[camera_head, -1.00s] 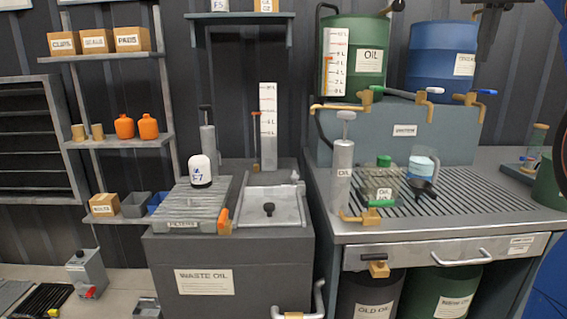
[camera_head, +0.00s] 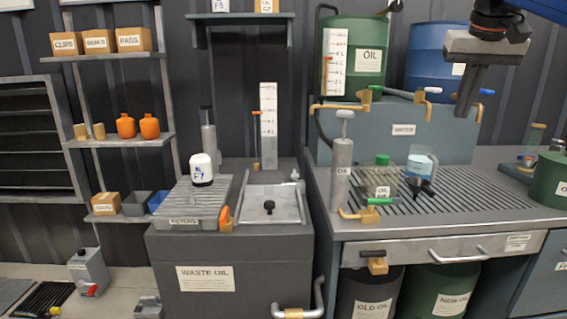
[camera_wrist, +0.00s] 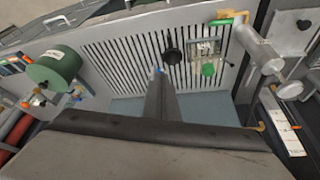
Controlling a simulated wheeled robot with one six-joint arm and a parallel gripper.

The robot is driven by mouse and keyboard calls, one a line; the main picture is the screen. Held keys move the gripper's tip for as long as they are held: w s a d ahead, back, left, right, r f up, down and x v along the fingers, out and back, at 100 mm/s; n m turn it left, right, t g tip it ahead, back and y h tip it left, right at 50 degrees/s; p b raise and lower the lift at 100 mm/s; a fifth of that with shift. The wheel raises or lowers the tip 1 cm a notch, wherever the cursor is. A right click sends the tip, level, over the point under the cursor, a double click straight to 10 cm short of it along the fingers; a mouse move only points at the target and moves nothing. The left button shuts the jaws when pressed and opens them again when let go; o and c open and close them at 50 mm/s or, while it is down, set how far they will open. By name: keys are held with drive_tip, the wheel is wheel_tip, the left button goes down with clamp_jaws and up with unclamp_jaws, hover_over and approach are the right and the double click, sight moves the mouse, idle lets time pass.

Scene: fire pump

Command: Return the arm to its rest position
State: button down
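My gripper (camera_head: 464,112) hangs in the upper right of the head view, its fingers pointing down in front of the blue drum (camera_head: 438,50). The fingers lie close together with nothing visible between them. In the wrist view the gripper (camera_wrist: 160,72) also shows its two fingers side by side, over the slotted bench top (camera_wrist: 125,58). My blue arm link shows at the top right corner of the head view; the rest of the arm is out of view.
Below my gripper, the bench holds a clear jug (camera_head: 421,166), a green-capped container (camera_head: 382,180) and a grey cylinder (camera_head: 341,172). Brass taps (camera_head: 420,96) stick out behind. A green can (camera_head: 549,180) stands at the right. Open space lies left of my gripper.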

drive_tip(key=s+a+f+n, duration=0.1)
drive_tip(key=s+a+f, duration=0.2)
drive_tip(key=s+f, duration=0.4)
drive_tip(key=s+a+f+n+y, duration=0.1)
drive_tip(key=s+a+f, duration=0.2)
drive_tip(key=f, duration=1.6)
drive_tip(key=s+a+f+n, duration=0.1)
drive_tip(key=s+a+f, duration=0.2)
drive_tip(key=s+f, duration=0.8)
wheel_tip(320, 180, down, 2)
drive_tip(key=shift+a+f+n, duration=0.15)
drive_tip(key=shift+f+n, duration=0.1)
drive_tip(key=shift+n, duration=0.05)
